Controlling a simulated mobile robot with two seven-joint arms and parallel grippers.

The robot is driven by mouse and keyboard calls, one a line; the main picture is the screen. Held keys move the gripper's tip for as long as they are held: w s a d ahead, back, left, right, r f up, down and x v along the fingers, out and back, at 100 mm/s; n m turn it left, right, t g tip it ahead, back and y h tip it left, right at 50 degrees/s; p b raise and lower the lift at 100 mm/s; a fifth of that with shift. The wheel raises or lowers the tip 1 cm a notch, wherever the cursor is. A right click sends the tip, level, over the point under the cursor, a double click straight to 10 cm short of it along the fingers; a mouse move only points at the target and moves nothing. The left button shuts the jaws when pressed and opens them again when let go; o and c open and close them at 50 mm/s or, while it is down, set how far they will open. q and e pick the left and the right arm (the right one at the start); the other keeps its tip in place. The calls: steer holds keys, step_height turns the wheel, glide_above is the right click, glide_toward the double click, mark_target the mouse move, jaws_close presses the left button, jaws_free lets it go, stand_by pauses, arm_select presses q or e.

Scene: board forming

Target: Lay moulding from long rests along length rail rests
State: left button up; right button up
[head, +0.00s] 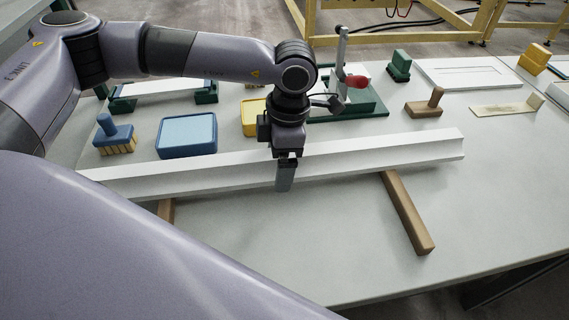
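A long white moulding (375,157) lies across the table from left to upper right. It crosses over two brown wooden rests, one at the right (409,214) and one at the left (166,210) that is mostly hidden. I cannot tell whether it touches them. My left gripper (285,174) points down at the middle of the moulding. One finger stands against its near side; the other is hidden, so its grip is unclear. Behind, a pair of green supports (206,97) carries a pale strip (165,89). My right gripper is out of view.
Behind the moulding stand a blue brush (114,132), a blue tray (187,136), a yellow item (253,117) and a green fixture with a red-handled clamp (356,81). A brown block tool (426,104) and a white panel (470,72) lie farther right. The front right tabletop is clear.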

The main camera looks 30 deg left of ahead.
arm_select(q)
jaws_close()
steer(key=shift+w+r+p, duration=0.15)
steer(key=shift+r+p, duration=0.8)
steer(key=shift+r, duration=3.2)
